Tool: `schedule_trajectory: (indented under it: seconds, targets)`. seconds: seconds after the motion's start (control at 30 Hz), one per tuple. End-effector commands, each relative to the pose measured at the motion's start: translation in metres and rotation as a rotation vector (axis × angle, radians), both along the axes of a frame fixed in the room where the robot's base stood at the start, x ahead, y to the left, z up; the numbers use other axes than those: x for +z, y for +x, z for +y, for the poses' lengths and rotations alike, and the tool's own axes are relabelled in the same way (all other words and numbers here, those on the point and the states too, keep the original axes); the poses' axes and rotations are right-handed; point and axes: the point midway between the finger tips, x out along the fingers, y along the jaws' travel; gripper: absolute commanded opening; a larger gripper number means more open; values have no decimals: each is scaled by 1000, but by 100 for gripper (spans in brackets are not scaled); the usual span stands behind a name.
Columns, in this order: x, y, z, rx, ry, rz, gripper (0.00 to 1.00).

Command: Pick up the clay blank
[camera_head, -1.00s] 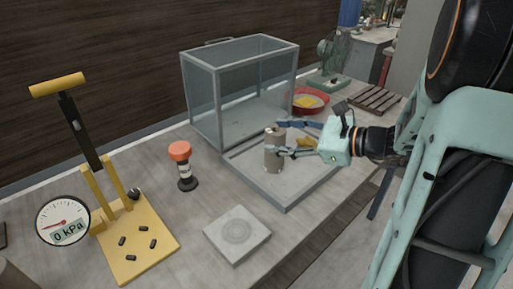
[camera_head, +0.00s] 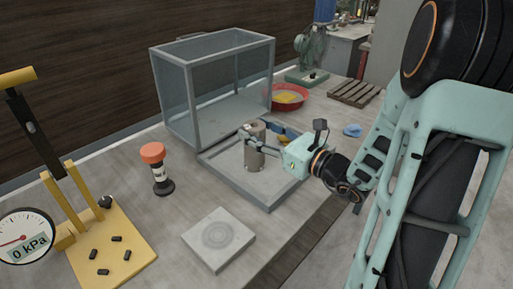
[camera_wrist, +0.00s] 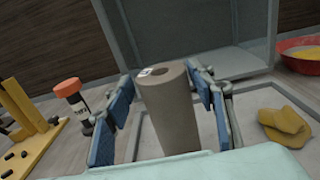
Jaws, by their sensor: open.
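The clay blank (camera_head: 254,148) is a brown-grey upright cylinder with a hole in its top. It stands on the grey tray (camera_head: 262,199) in front of the glass case. In the wrist view the blank (camera_wrist: 169,112) rises between the two blue finger pads. My gripper (camera_head: 257,140) is open around the blank, one finger on either side of it. In the wrist view a gap shows beside the right pad; the left pad is close to the blank, and contact there is hard to tell.
A glass case (camera_head: 215,95) stands behind the tray. An orange-capped bottle (camera_head: 158,170), a square grey plate (camera_head: 219,237) and a yellow press (camera_head: 110,245) are to the left. Yellowish lumps (camera_wrist: 285,125) lie right of the blank. A red bowl (camera_head: 289,97) is at the back.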

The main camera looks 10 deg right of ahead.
Motion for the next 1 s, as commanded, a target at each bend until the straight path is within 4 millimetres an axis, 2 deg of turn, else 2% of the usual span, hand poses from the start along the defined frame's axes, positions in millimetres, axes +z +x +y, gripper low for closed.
schedule_trajectory:
  seconds: [0.27,0.53,0.83,0.87,1.0]
  targets:
    - [-3,21,14,1,0,1,51]
    - [-7,54,33,1,1,-1,51]
    - [-7,59,36,-2,-1,1,51]
    - [-7,59,36,-1,-1,1,50]
    - [-7,59,36,-1,-1,1,34]
